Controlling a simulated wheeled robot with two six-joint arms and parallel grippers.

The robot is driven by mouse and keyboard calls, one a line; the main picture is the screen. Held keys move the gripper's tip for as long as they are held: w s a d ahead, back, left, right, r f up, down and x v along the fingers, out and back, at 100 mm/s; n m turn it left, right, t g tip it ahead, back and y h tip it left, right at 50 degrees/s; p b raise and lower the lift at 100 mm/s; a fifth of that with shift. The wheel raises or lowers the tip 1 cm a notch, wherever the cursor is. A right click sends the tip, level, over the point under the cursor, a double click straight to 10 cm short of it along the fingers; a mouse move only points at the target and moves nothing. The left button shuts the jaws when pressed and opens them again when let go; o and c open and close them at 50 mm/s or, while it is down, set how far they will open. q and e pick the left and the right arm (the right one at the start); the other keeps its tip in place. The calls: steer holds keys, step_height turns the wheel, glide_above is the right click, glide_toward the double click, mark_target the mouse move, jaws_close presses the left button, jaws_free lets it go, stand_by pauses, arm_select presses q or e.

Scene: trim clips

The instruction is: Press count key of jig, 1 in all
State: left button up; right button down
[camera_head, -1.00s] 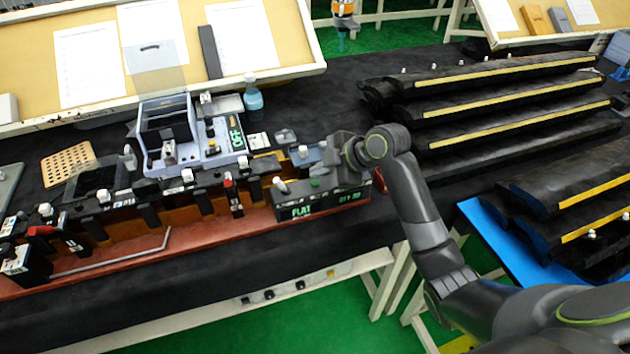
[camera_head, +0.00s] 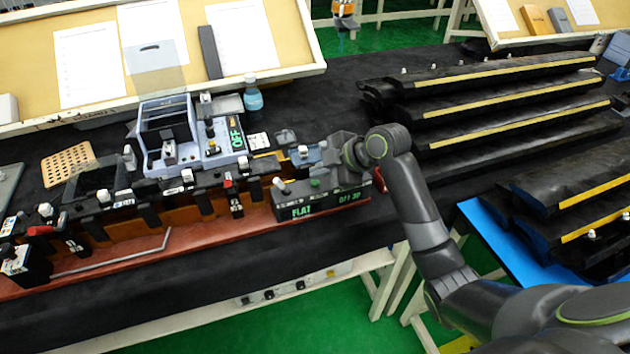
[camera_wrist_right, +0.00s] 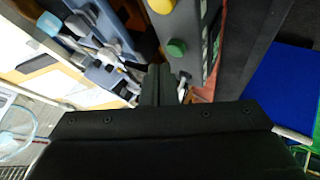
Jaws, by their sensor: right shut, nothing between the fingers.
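The jig (camera_head: 190,235) is a long reddish base with black clamps along the front of the dark bench. In the right wrist view the green button (camera_wrist_right: 177,47) and a yellow one (camera_wrist_right: 161,5) show on the box. My right gripper (camera_head: 338,160) is shut and empty, over the box's right part; its fingers (camera_wrist_right: 158,72) appear beside the green button, contact unclear. My left gripper is out of view.
A blue-grey device (camera_head: 190,150) with a green "OFF" display stands behind the jig, with a bottle (camera_head: 253,95) beyond. Long black trim parts (camera_head: 500,105) lie at the right. A blue panel (camera_head: 510,250) is at lower right.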

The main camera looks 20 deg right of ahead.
stand_by(0.4)
steer(key=shift+f, duration=0.45)
steer(key=shift+f+b, duration=0.45)
stand_by(0.5)
steer(key=shift+r, duration=0.15)
steer(key=shift+r+p, duration=0.8)
steer(key=shift+p, duration=0.05)
step_height(320, 180, up, 5)
steer(key=p, duration=0.4)
stand_by(0.4)
